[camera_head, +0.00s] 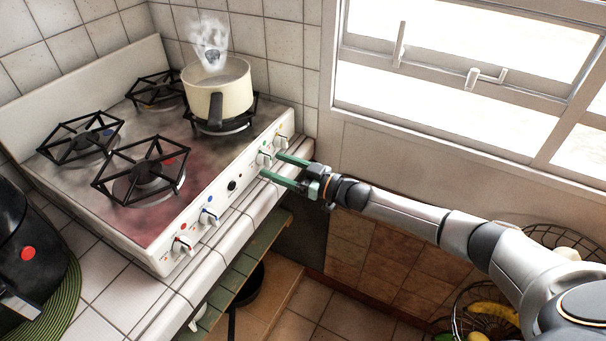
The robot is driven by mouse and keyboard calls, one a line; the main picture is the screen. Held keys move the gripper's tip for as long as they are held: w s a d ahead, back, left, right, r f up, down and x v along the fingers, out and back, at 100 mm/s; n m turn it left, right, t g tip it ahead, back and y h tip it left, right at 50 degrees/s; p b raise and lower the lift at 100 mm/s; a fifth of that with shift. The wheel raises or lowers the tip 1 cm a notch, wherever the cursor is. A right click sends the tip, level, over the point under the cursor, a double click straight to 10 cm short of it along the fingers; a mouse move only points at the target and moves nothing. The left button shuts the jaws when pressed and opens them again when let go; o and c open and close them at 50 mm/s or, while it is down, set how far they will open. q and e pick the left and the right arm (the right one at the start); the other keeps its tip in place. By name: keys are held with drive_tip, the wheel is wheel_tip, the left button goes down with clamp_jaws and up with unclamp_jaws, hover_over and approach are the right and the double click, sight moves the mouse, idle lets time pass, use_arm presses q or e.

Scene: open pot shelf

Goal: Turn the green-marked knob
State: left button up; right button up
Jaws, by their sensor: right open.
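The stove (138,240) has a white front panel with a row of knobs. The green-marked knob (264,157) is near the panel's right end, beside a yellow-marked knob (280,138). My right gripper (270,166) reaches in from the right with two green fingers. It is open, with its fingertips close to the panel around the green-marked knob. I cannot tell whether they touch the knob. My left gripper is not in view.
A steaming cream pot (218,92) stands on the back right burner. A blue-marked knob (209,216) and a red-marked knob (182,245) are further left. A black appliance (30,255) stands at the left. A window is at the right.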

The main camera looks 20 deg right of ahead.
drive_tip(key=v, duration=1)
drive_tip(key=shift+s+d+b, duration=0.25)
drive_tip(key=shift+b, duration=0.05)
drive_tip(key=s+a+f+m+h, duration=0.2)
drive_tip(key=s+a+f, duration=0.3)
drive_tip(key=a+f, duration=0.2)
drive_tip(key=s+a+f+m+g+h, duration=0.1)
drive_tip(key=s+f+g+h, duration=0.1)
drive_tip(key=s+f, duration=0.4)
drive_tip(key=s+f+m+g+h, duration=0.2)
drive_tip(key=s+f+h, duration=0.2)
drive_tip(key=s, duration=0.9)
wheel_tip(320, 180, down, 3)
drive_tip(key=shift+s+a+f+g+h, duration=0.1)
drive_tip(key=shift+s+a+g+h, duration=0.2)
drive_tip(key=shift+a+g, duration=0.1)
